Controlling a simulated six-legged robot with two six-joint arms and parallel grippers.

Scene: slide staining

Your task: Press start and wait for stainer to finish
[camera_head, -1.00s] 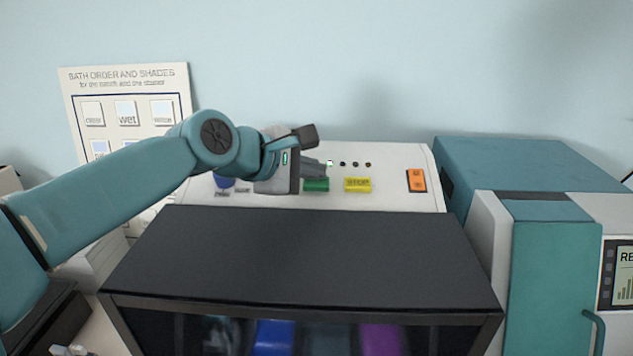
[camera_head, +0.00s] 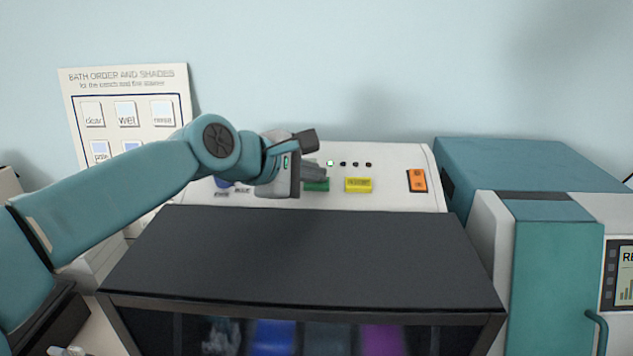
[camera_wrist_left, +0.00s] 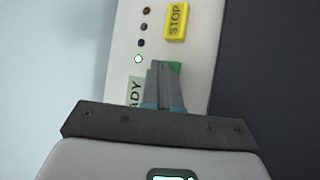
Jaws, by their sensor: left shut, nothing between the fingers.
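The stainer has a dark lid (camera_head: 300,255) and a white sloped control panel (camera_head: 395,160) behind it. On the panel are a green button (camera_head: 317,185), a yellow STOP button (camera_head: 358,185) and a row of small lights, the leftmost lit (camera_head: 330,163). My left gripper (camera_head: 322,172) is shut and empty, its fingertips at the green button and partly covering it. In the left wrist view the shut fingers (camera_wrist_left: 162,72) hide most of the green button (camera_wrist_left: 176,68); I cannot tell whether they touch it. The STOP button (camera_wrist_left: 176,22) shows clear. My right gripper is not in view.
An orange switch (camera_head: 416,181) is at the panel's right. A teal machine (camera_head: 555,250) with a screen stands at the right. A bath order poster (camera_head: 125,85) leans at the back left. Coloured baths (camera_head: 275,338) show through the stainer's front.

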